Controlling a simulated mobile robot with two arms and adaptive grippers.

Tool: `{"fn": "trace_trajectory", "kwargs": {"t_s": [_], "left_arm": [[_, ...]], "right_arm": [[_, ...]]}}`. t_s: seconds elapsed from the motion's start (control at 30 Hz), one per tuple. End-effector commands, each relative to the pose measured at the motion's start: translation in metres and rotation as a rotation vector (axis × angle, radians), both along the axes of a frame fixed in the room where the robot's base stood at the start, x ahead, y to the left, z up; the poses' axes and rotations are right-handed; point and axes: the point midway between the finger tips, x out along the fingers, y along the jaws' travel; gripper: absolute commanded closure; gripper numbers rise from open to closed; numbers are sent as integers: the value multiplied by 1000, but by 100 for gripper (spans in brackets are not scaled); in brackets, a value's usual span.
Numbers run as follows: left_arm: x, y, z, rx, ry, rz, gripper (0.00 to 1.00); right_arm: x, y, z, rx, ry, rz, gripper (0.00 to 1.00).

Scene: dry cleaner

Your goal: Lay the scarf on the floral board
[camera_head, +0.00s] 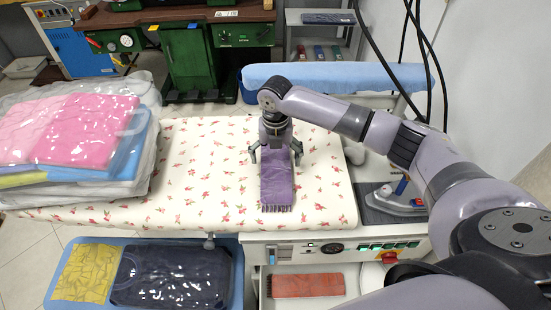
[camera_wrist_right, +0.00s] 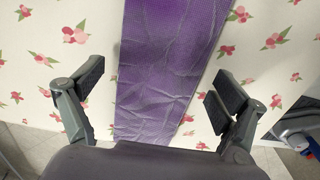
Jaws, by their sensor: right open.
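The purple scarf (camera_head: 277,188) lies flat and lengthwise on the floral board (camera_head: 215,190), with its fringed end near the front edge. In the right wrist view the scarf (camera_wrist_right: 165,70) runs between the fingers, over the flower-printed cover (camera_wrist_right: 265,60). My right gripper (camera_head: 275,153) is above the far part of the scarf, its fingers spread to either side of it. It also shows open in the right wrist view (camera_wrist_right: 158,85), with nothing between its pads but the scarf below. Whether the fingertips touch the cover cannot be told. My left gripper is not in view.
Bagged folded clothes (camera_head: 85,135) are piled on the board's left. An iron (camera_head: 398,200) stands on a dark pad at the right. A blue bin (camera_head: 60,240) with packed garments and a red folded cloth (camera_head: 308,285) are below. The board's middle left is clear.

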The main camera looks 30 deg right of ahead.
Motion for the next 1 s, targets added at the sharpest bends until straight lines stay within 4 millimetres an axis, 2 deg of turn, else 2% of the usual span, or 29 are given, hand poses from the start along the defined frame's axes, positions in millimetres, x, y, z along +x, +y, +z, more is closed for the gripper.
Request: {"fn": "trace_trajectory", "kwargs": {"t_s": [0.4,0.53,0.7,1.0], "left_arm": [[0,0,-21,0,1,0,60],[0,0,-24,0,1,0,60],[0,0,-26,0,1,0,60],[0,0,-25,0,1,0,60]], "right_arm": [[2,1,82,2,-7,1,9],[1,0,102,1,-4,-1,9],[1,0,115,1,-2,0,9],[0,0,117,2,-1,0,9]]}}
